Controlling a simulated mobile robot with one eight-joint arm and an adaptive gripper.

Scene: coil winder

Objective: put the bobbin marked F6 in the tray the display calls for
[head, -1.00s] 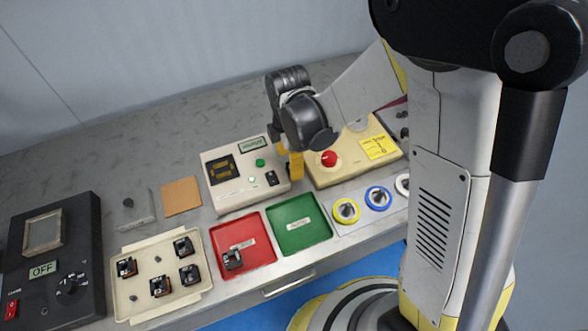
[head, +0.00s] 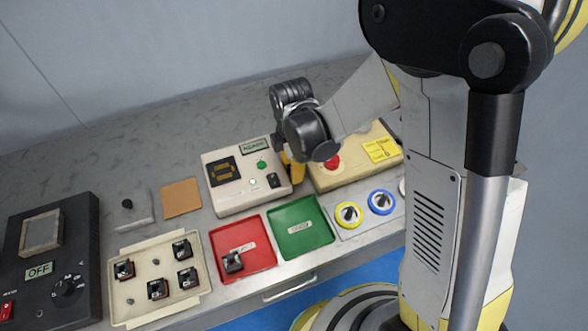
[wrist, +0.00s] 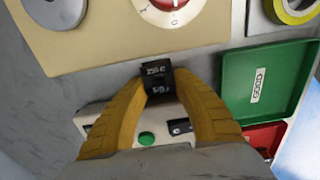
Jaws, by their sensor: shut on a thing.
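My gripper (wrist: 158,88) is shut on a small black bobbin (wrist: 156,72) with pale markings too small to read surely. In the head view my gripper's yellow fingers (head: 294,172) are beside the right edge of the cream tester box (head: 240,203); the bobbin is hidden there. The tester's dark display (head: 223,171) is too small to read, and a green light or button (head: 262,165) shows beside it. The green tray (head: 318,237), labelled GOOD in the wrist view (wrist: 285,98), is empty. The red tray (head: 258,262) holds one black bobbin (head: 232,262).
A cream tray (head: 125,313) with several bobbins stands at the left, beside a black box marked OFF (head: 75,250). A box with a red knob (head: 332,161) stands close right of my gripper. Coloured spools (head: 349,214) lie in front of it.

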